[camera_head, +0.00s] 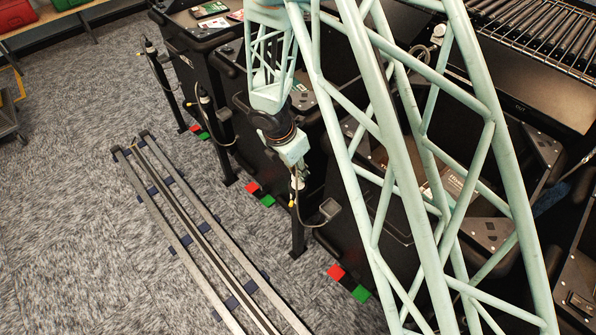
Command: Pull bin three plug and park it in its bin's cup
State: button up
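My gripper (297,176) hangs from my pale green arm at the top of a black post, in front of a row of black bins. A small plug with a yellow part (292,203) shows just below the fingers, at the post's head. The fingers are too small and partly hidden, so I cannot tell whether they are shut on it. A dark cable (316,223) loops from the post to a small dark box-like piece (330,208), which may be a cup. Two similar posts, with yellow-marked plugs (198,99) (148,46), stand farther up the row. Bin numbers are not readable.
Red and green floor markers (335,272) (267,200) lie beside the posts. A floor rail (190,225) runs along the carpet at left. My lattice arm hides much of the right side. A roller conveyor (545,35) is at top right. Open carpet lies left.

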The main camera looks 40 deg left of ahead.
jog(key=shift+d, duration=0.15)
jog(key=shift+s+d+b, duration=0.35)
jog(key=shift+d+b, duration=0.85)
jog(key=shift+d, duration=1.2)
jog(key=shift+s+d+b, duration=0.4)
jog(key=shift+d+b, duration=0.8)
jog(key=shift+d, duration=1.15)
jog(key=shift+s+d+b, duration=0.35)
jog(key=shift+d+b, duration=0.85)
jog(key=shift+d, duration=1.2)
jog(key=shift+f, duration=1.8)
